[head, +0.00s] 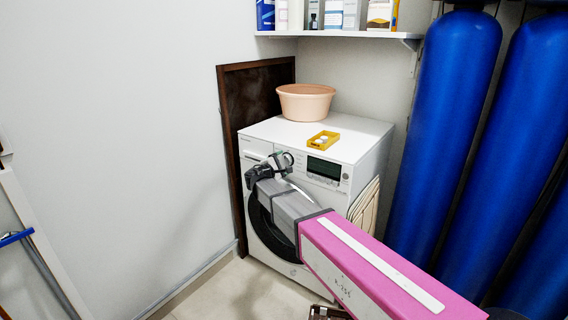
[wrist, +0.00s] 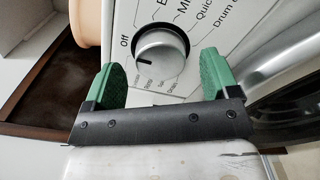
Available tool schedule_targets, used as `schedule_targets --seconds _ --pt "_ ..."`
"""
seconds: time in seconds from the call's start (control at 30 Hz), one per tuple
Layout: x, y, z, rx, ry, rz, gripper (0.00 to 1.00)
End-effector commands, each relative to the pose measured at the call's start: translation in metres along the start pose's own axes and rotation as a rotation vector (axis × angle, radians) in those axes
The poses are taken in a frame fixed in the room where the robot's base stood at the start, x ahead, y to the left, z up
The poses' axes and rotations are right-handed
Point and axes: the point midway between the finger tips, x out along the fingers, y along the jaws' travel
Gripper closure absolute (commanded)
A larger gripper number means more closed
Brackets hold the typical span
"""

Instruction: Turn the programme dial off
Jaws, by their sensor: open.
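The programme dial (wrist: 162,48) is a round silver knob on the white washing machine's panel in the wrist view. Its short dark mark points to the left of the picture, a little below the printed word "Off"; I cannot tell which position that is. My gripper (wrist: 161,62) is open, with one green finger on each side of the dial and visible gaps between the fingers and the knob. In the head view my gripper (head: 270,166) is in front of the upper front panel of the washing machine (head: 262,130) and hides part of it.
A peach basin (head: 306,103) and a yellow tray (head: 323,140) stand on the machine's top. Tall blue vessels (head: 446,110) stand at the right. A dark brown board (head: 232,105) leans behind the machine. A shelf (head: 340,36) with boxes hangs above.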

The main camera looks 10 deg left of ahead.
Motion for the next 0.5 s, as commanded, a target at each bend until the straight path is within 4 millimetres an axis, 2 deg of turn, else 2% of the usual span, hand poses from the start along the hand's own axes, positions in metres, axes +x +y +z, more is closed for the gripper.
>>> schedule_targets --seconds 0.03,0.3,0.5 --pt "-0.011 0.000 0.001 0.000 0.002 0.001 0.19" --pt "-0.062 -0.001 0.001 0.000 0.002 0.001 0.19" --pt "-0.086 0.000 0.000 0.000 0.001 0.001 0.19"
